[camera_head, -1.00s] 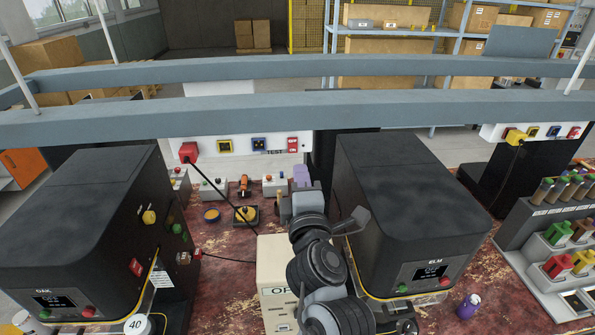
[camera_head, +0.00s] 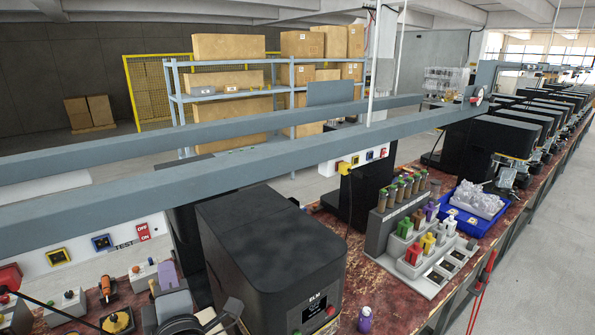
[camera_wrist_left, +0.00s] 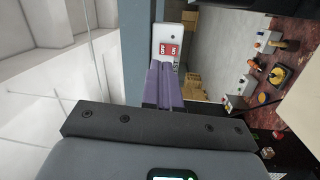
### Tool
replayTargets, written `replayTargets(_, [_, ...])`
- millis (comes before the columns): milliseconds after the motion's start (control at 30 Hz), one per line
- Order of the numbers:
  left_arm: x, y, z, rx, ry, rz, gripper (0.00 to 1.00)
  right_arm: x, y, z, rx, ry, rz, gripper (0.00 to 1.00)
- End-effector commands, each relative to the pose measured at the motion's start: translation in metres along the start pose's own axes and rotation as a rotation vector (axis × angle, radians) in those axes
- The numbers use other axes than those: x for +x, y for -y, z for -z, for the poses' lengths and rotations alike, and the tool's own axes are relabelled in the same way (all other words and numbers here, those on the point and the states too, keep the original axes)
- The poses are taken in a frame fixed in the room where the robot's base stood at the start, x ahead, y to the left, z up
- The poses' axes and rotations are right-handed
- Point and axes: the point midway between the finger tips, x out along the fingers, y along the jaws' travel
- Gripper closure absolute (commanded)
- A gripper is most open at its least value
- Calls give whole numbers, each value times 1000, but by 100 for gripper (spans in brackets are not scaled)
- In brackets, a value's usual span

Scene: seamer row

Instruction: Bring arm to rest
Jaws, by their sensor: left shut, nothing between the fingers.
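My left arm shows at the bottom left of the head view, left of the black ELM machine (camera_head: 270,250). Its gripper (camera_head: 166,273) has purple fingers and points up and away from the camera. In the left wrist view the purple fingers (camera_wrist_left: 163,85) are closed together with nothing between them. A white panel with a red OFF/ON switch (camera_wrist_left: 168,48) lies beyond their tips. My right gripper is in neither view.
A grey rail (camera_head: 250,185) crosses above the bench. Right of the ELM machine are a purple bottle (camera_head: 365,318), a rack with coloured handles (camera_head: 415,245) and a blue tray (camera_head: 470,220). Small switch boxes (camera_head: 68,305) and an orange tool (camera_head: 106,288) stand at left.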

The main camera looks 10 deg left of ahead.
Motion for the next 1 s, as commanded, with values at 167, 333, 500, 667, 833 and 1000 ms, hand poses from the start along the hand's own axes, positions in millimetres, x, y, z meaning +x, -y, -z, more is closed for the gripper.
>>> replayTargets(167, [-15, 47, -24, 322, 294, 59, 100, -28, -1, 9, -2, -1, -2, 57])
replayTargets(333, [-74, 122, -35, 758, 701, 141, 100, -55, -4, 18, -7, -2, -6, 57])
replayTargets(500, [-160, 193, -8, 1174, 1113, 227, 100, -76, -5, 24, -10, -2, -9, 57])
replayTargets(667, [-224, 231, 32, 1442, 1400, 286, 100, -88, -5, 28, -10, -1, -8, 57])
replayTargets(833, [-262, 247, 65, 1599, 1577, 321, 100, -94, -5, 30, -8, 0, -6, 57])
replayTargets(1000, [-275, 252, 77, 1653, 1641, 332, 100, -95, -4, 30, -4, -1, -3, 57])
